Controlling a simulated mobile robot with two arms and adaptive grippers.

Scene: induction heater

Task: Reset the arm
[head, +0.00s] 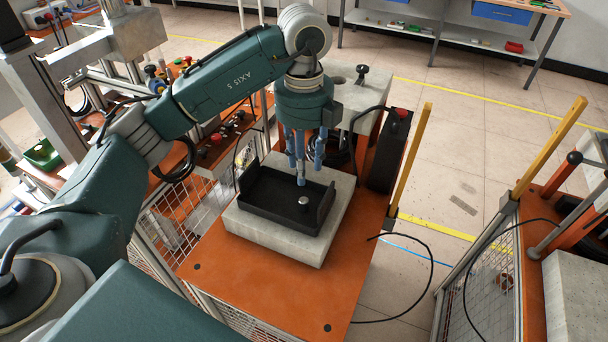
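My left arm comes in from the left and bends down at its wrist over the orange table (265,295). My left gripper (305,172) points down with blue-grey fingers that stand apart, and nothing shows between them. It is over the back part of a black open tray (265,207), behind a small dark round knob or cylinder (304,203) in the tray. Whether a fingertip touches the tray cannot be told. The tray sits on a pale grey block (285,244). My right gripper is not in view.
A black box with a red button (401,113) and a yellow post (410,150) stand at the table's right edge. A grey machine block (350,95) is behind the gripper. A loose black cable (432,270) hangs at right. The table's front is clear.

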